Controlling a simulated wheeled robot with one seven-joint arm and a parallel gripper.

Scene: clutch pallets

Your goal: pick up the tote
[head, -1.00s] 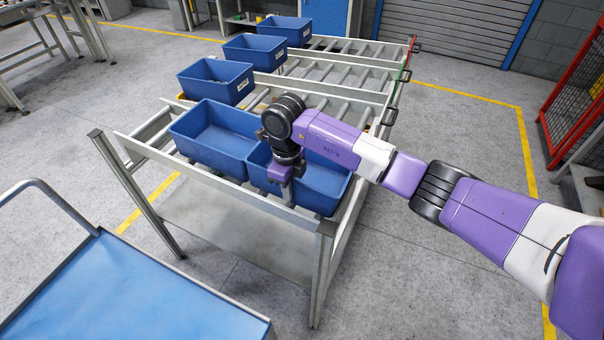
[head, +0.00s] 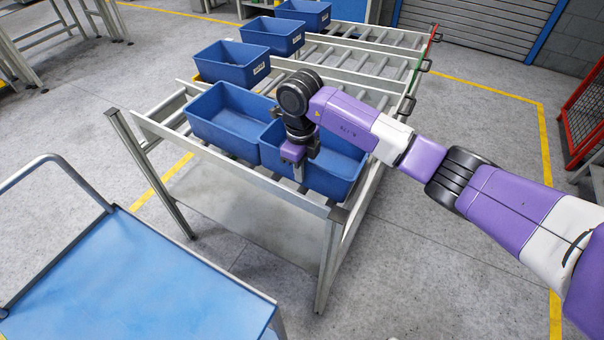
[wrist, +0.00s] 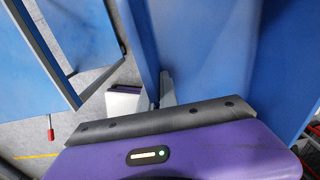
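The nearest right blue tote (head: 340,158) sits on the front end of the roller rack, beside another blue tote (head: 215,125). My gripper (head: 298,170) points down at the right tote's front wall. One grey finger shows in front of that wall; the other is hidden. In the wrist view, the blue tote wall (wrist: 145,45) runs down to the grey fingertips (wrist: 165,92), close against it. The finger gap is not clear, so I cannot tell whether they are shut on the wall. The tote rests level on the rollers.
Two more blue totes (head: 232,66) (head: 272,38) and a third (head: 303,14) stand farther back on the rack (head: 340,214). A blue-topped cart (head: 130,285) stands at the front left. A red mesh guard (head: 588,115) is at the right. Floor right of the rack is clear.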

